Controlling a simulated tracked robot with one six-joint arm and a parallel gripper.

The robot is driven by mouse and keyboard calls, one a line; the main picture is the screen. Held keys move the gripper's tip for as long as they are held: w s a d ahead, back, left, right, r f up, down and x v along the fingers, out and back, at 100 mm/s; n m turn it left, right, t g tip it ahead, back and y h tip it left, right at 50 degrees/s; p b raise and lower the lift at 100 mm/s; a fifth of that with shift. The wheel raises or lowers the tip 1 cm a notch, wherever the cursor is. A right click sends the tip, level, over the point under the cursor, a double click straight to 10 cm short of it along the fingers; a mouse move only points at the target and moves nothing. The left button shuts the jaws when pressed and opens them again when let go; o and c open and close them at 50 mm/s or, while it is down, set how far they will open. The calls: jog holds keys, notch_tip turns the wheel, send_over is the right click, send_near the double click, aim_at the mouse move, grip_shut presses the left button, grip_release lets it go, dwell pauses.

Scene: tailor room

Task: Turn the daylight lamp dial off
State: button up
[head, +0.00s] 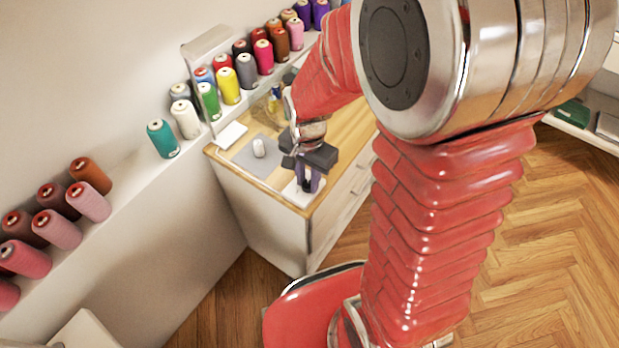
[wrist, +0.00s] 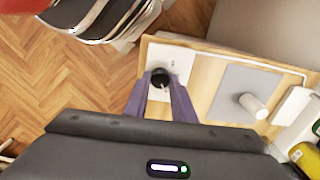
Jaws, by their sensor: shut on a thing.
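The daylight lamp dial is a small black round knob (wrist: 160,79) on a white plate (wrist: 168,58) near the edge of the wooden cabinet top. In the wrist view a pale pointer mark shows on the knob's lower right side. My gripper (wrist: 161,84) points down at the plate, with its two purple fingers shut on the knob, one on each side. In the head view my gripper (head: 307,184) stands over the white plate (head: 300,194) at the cabinet's front corner. The knob is hidden there by the fingers.
The wooden cabinet top (head: 228,159) also holds a grey mat (head: 257,149) with a white cylinder (head: 259,147) on it, and a flat white piece (head: 230,135). Several coloured thread spools line the ledge against the wall. Herringbone floor (head: 560,240) is free on the right.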

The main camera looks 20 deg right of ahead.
aim_at(307, 184)
jog(key=shift+a+n, duration=0.25)
jog(key=shift+n, duration=0.05)
dwell(1.9)
jog(key=o, duration=1.1)
jog(key=shift+c, duration=0.2)
jog(key=shift+d, duration=0.1)
jog(key=shift+r, duration=0.1)
jog(key=shift+r, duration=0.25)
notch_tip(307, 184, up, 13)
